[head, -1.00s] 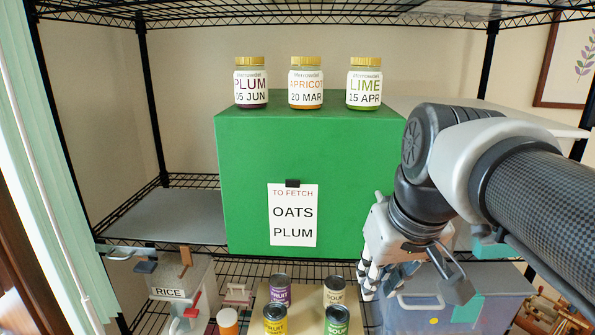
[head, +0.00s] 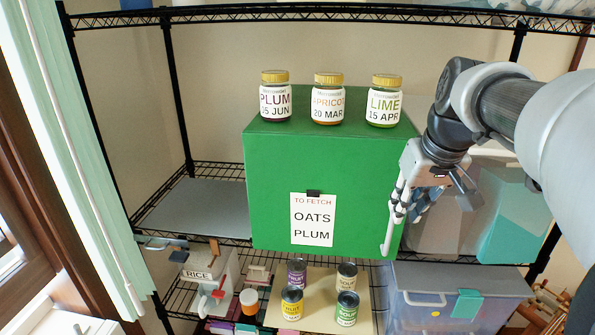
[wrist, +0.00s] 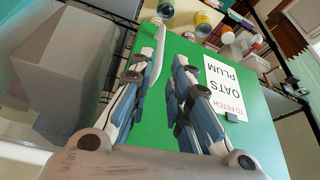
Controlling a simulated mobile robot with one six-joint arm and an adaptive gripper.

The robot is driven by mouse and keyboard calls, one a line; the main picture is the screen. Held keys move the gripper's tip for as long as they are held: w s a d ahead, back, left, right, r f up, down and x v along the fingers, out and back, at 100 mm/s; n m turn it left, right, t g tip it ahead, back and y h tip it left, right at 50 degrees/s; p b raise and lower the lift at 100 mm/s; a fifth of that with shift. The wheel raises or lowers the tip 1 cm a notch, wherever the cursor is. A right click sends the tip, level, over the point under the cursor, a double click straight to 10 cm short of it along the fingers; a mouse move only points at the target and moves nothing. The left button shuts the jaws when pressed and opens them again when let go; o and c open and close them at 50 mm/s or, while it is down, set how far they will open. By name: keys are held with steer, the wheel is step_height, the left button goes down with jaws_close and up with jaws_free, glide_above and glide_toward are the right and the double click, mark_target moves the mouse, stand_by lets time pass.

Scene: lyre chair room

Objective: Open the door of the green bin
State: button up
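The green bin (head: 270,190) stands on the middle shelf of a black wire rack. Its front face looks closed, with a white note (head: 312,219) reading "TO FETCH OATS PLUM". A pale, slim handle (head: 387,238) shows at the lower right of the front; it also shows in the wrist view (wrist: 154,62). My gripper (head: 398,205) is in front of the bin's right edge. In the wrist view my gripper (wrist: 160,68) is open, its fingers spread over the green face. The handle lies between them in the picture, close to the left finger. Contact cannot be told.
Plum (head: 275,97), apricot (head: 328,98) and lime (head: 383,100) jars stand on top of the bin. Several cans (head: 347,309) stand below on a board. A clear bin (head: 415,310) is at lower right, a rice box (head: 200,272) at lower left. The grey shelf mat (head: 195,207) is bare.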

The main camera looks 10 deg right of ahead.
mark_target(391, 231)
steer(key=x, duration=1)
steer(key=shift+w+f, duration=0.1)
jaws_close()
